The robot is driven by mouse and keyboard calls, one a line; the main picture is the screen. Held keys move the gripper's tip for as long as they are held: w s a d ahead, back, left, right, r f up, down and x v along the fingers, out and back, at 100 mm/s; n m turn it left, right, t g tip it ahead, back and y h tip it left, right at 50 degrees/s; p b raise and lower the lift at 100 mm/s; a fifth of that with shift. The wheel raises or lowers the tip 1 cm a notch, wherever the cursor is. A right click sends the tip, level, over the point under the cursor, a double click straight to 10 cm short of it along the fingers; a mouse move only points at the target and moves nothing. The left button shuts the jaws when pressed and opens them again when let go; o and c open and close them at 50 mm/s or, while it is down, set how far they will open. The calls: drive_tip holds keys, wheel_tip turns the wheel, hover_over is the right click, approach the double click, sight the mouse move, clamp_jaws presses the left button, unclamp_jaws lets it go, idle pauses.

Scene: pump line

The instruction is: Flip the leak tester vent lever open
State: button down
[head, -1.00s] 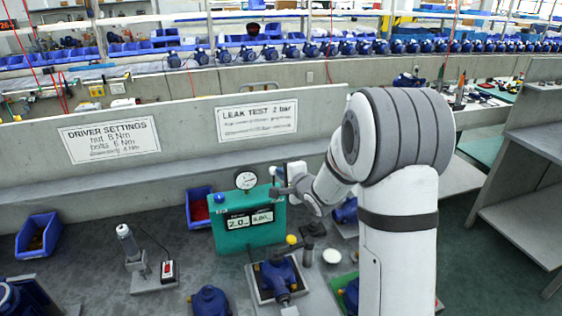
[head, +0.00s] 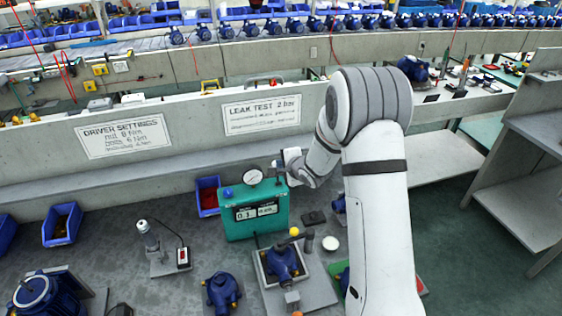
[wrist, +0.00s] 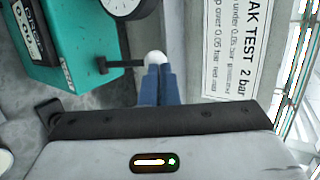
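The leak tester is a teal box (head: 236,230) on the bench, with a round gauge (head: 253,176) on top and a display (head: 256,210) that seems to read 0.1 at left. In the wrist view its teal side (wrist: 92,35) is at upper left. The vent lever (wrist: 124,63) is a dark rod reaching out from the tester to a white ball knob (wrist: 155,58). My gripper (wrist: 157,68) has its two blue fingers close together, tips right at the knob. They look shut; I see nothing between them. In the head view my gripper (head: 284,173) is small beside the tester's upper right corner.
A blue pump sits in a fixture (head: 305,292) in front of the tester, with a yellow knob (head: 294,232) by it. A red-filled blue bin (head: 207,196) is left of the tester. A low wall with a LEAK TEST sign (head: 262,115) stands behind.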

drive_tip(key=shift+a, duration=0.1)
idle(0.4)
drive_tip(key=p+v, duration=0.1)
drive_tip(key=v, duration=1.3)
drive_tip(key=shift+w+r+p, duration=0.2)
drive_tip(key=shift+r+p, duration=0.15)
drive_tip(key=shift+r, duration=0.1)
drive_tip(key=s+d+r+n+g+h+b, duration=0.2)
drive_tip(key=s+d+r+n+h, duration=0.45)
drive_tip(key=s, duration=0.35)
drive_tip(key=s+a+n+g+y+b, duration=0.1)
drive_tip(key=s+n+g, duration=0.4)
drive_tip(key=s, duration=1.5)
drive_tip(key=a+n+b, duration=0.1)
drive_tip(key=n, duration=0.2)
drive_tip(key=shift+s+f, duration=0.15)
drive_tip(key=shift+s, duration=0.1)
